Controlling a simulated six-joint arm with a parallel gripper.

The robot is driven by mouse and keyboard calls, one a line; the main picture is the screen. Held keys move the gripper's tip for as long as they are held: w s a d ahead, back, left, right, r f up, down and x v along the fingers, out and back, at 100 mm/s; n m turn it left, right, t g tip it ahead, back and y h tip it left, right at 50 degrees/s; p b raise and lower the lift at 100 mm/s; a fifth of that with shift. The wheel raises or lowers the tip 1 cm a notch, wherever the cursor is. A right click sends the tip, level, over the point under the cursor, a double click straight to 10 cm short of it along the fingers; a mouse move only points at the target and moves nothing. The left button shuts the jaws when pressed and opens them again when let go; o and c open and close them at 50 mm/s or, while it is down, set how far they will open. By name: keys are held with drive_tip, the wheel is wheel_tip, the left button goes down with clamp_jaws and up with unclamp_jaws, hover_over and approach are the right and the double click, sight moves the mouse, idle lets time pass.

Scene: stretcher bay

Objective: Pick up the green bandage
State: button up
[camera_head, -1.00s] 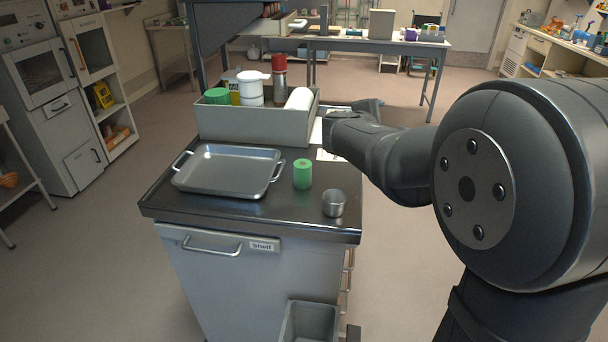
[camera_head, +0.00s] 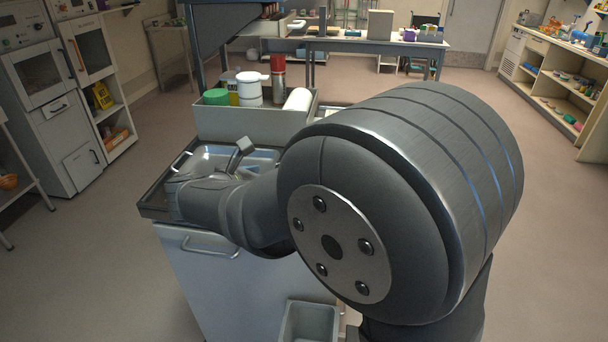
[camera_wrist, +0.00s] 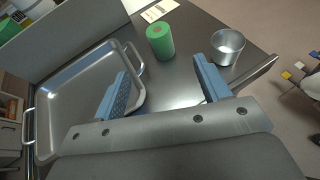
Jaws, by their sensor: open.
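The green bandage (camera_wrist: 160,40) is a small upright roll on the dark cart top (camera_wrist: 176,79) in the wrist view. It stands between the metal tray and a metal cup. In the head view my arm hides it. My gripper (camera_wrist: 160,80) is open, its two blue fingers apart with nothing between them. The bandage is ahead of the fingertips, apart from them. In the head view the gripper is mostly hidden, with one part showing over the tray.
The metal tray (camera_wrist: 75,95) lies left of the bandage, close to the left finger. The metal cup (camera_wrist: 227,46) stands near the right finger. A grey bin (camera_head: 209,123) with bottles and a green-lidded jar (camera_head: 216,96) stands at the cart's back.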

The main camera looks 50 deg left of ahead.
drive_tip(key=x, duration=1.1)
drive_tip(key=shift+w+f, duration=0.1)
drive_tip(key=shift+w, duration=0.2)
drive_tip(key=shift+a+x, duration=0.1)
drive_tip(key=shift+x, duration=1.25)
drive_tip(key=shift+a+x, duration=0.15)
drive_tip(key=shift+x, duration=1.2)
drive_tip(key=shift+s, duration=0.15)
drive_tip(key=c, duration=1.1)
